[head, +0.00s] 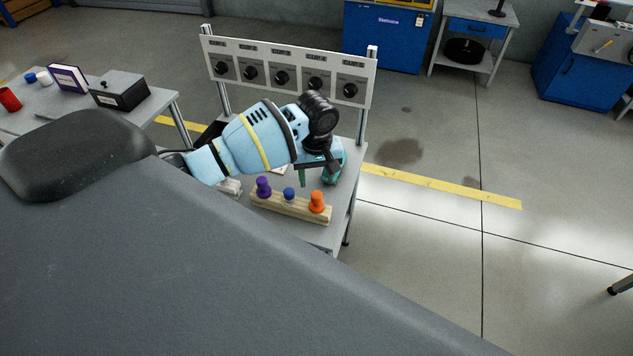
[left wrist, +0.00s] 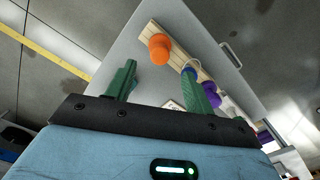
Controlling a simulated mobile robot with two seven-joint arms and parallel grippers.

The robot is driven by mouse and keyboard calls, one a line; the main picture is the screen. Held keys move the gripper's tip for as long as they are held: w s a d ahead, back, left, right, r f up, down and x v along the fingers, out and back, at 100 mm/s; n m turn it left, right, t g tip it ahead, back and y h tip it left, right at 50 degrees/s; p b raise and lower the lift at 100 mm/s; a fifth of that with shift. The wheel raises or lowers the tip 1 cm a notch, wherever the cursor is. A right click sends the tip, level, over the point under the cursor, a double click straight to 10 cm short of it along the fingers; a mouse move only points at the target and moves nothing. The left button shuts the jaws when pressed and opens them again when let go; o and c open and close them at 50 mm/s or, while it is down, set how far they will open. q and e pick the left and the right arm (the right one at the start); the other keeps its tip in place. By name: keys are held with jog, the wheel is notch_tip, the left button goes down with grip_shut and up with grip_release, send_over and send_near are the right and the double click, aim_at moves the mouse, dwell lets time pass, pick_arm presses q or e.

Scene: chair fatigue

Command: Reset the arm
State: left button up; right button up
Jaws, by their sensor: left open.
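My left arm (head: 258,138) is light blue with a yellow band and reaches over a small grey table. My left gripper (head: 316,174) is at its end, above the table and behind a wooden block (head: 274,204). In the left wrist view its two green fingers stand apart with nothing held between them (left wrist: 160,88). The block carries a purple peg (head: 263,187), a blue peg (head: 289,194) and an orange peg (head: 317,202). The orange peg also shows beyond the fingers in the left wrist view (left wrist: 160,48). My right gripper is out of view.
A panel (head: 290,60) with several black knobs stands behind the arm. The grey table (head: 344,190) ends just right of the gripper. A left table (head: 150,112) holds a dark box (head: 120,92) and a red cylinder (head: 10,99). The floor (head: 440,250) on the right is open.

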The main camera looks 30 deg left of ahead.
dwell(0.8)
pick_arm(q)
jog(key=s+d+f+m+t+h, duration=0.1)
jog(key=s+d+f+m, duration=0.3)
jog(key=s+d, duration=0.3)
jog(key=s+d+f+m+h, duration=0.1)
jog(key=s+d+f+m, duration=0.3)
jog(key=s, duration=0.6)
jog(key=s+a+r+m+t+y, duration=0.1)
jog(key=s+a, duration=0.1)
jog(key=s, duration=0.6)
jog(key=s+a+r+m+y, duration=0.1)
jog(key=s+a+r, duration=0.1)
jog(key=s, duration=0.6)
jog(key=w+d+f+t+h, duration=0.1)
jog(key=w+f+t, duration=0.4)
jog(key=f, duration=0.5)
jog(key=shift+w+d+f+m+t+h, duration=0.15)
jog(key=shift+w+d+m+t+h, duration=0.3)
jog(key=shift+t, duration=0.85)
jog(key=shift+s+d, duration=0.1)
